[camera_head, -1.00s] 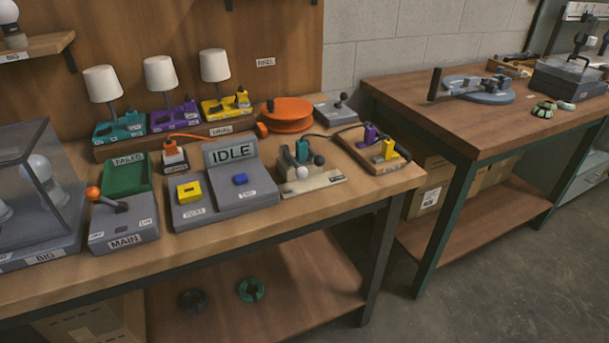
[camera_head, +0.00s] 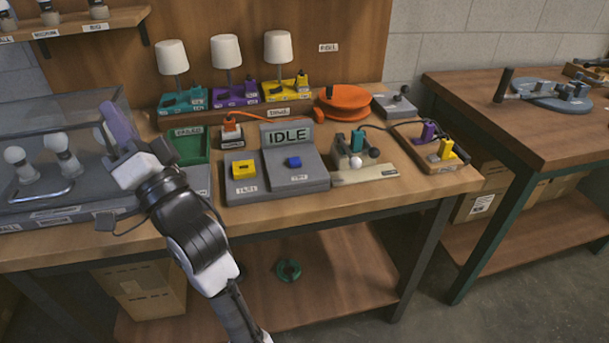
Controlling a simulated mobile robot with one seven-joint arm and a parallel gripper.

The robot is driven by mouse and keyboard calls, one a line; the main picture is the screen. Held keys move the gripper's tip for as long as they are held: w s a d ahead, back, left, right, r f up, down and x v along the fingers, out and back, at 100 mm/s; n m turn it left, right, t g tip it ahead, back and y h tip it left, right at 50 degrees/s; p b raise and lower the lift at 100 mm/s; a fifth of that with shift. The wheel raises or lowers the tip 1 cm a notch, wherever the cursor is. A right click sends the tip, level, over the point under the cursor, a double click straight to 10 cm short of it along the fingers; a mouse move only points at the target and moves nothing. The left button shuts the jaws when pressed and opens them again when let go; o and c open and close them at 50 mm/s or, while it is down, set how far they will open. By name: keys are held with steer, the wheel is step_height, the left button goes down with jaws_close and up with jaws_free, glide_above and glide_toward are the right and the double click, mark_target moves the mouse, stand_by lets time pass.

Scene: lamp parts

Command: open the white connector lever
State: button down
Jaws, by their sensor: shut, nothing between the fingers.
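A connector fixture (camera_head: 364,172) stands on the right part of the near bench. It has a lever with a white ball knob (camera_head: 356,161) at its front left, a teal connector (camera_head: 357,141) and a dark ball knob (camera_head: 374,153). The white knob appears raised above the base; whether its lever is open or shut cannot be told at this size. My gripper (camera_head: 117,122) is shut and empty at the left, in front of the clear case and far left of the white knob. Nothing covers the fixture.
The clear case (camera_head: 49,120) with bulbs is close to my gripper. The IDLE console (camera_head: 275,177) with yellow and blue buttons stands between my gripper and the fixture. A yellow-and-purple connector board (camera_head: 434,163) is right of the fixture.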

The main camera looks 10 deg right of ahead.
steer(key=w+d+f+m+h, duration=0.3)
steer(key=d+m, duration=0.2)
steer(key=d, duration=0.1)
steer(key=w+d+f+m+h, duration=0.3)
steer(key=d+f+m+h, duration=0.1)
steer(key=d, duration=0.3)
steer(key=m+g+h+p, duration=0.1)
steer(key=m+g+h, duration=0.45)
steer(key=m, duration=1.45)
glide_toward(360, 192)
step_height(360, 192, up, 2)
steer(key=a+t+h, duration=0.1)
steer(key=h, duration=0.1)
steer(key=shift+s+r, duration=0.1)
steer(key=shift+r, duration=0.05)
steer(key=w, duration=0.6)
steer(key=w+p, duration=0.1)
steer(key=w, duration=0.3)
steer(key=shift+a+f, duration=0.25)
steer(key=shift+f, duration=0.15)
steer(key=shift+r+p, duration=0.15)
steer(key=shift+p, duration=0.15)
